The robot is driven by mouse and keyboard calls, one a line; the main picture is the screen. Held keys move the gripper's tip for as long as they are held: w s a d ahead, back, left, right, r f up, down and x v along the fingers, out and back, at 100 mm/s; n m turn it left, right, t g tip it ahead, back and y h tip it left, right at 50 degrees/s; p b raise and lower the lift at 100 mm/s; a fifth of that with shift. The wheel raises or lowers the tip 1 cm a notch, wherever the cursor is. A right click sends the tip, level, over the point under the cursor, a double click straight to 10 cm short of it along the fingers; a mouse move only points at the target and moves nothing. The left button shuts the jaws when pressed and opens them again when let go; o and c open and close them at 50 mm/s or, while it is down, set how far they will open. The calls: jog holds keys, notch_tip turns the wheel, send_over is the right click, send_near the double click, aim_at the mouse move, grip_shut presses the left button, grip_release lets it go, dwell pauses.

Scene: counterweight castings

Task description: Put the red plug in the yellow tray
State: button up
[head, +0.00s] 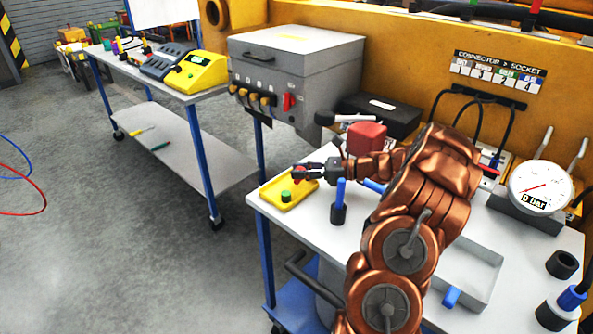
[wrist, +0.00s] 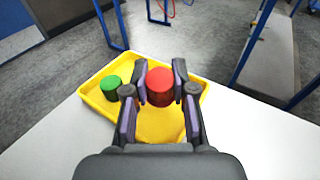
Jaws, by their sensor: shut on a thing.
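The red plug (wrist: 160,87) is between the two fingers of my gripper (wrist: 160,92) in the wrist view. My gripper is shut on it. The yellow tray (wrist: 152,126) lies below, and the plug appears over its far right part in that view. A green plug (wrist: 111,86) stands in the tray, left of my fingers. In the head view, the yellow tray (head: 270,194) is at the front left corner of the white table. My gripper (head: 303,172) is above its far side, with a little of the red plug (head: 299,175) showing. The exact height above the tray cannot be told.
A blue rod in a dark holder (head: 338,208) stands right of the tray. A grey box with connectors (head: 295,70) is behind the table. A grey tray (head: 470,275) and a pressure gauge (head: 541,187) are at the right. Open floor lies left of the table.

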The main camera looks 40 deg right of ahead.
jog(key=shift+w+a+r+g+h+p, duration=0.2)
jog(key=shift+a+r+g+h+p, duration=0.1)
jog(key=shift+g+h+p, duration=0.15)
jog(key=shift+w+a+g+h, duration=0.15)
jog(key=shift+w+g+h, duration=0.05)
jog(key=shift+g+h, duration=0.4)
jog(key=shift+f+p, duration=0.4)
jog(key=shift+f, duration=0.05)
jog(key=shift+f, duration=0.15)
jog(key=o, duration=0.7)
jog(key=shift+o, duration=0.2)
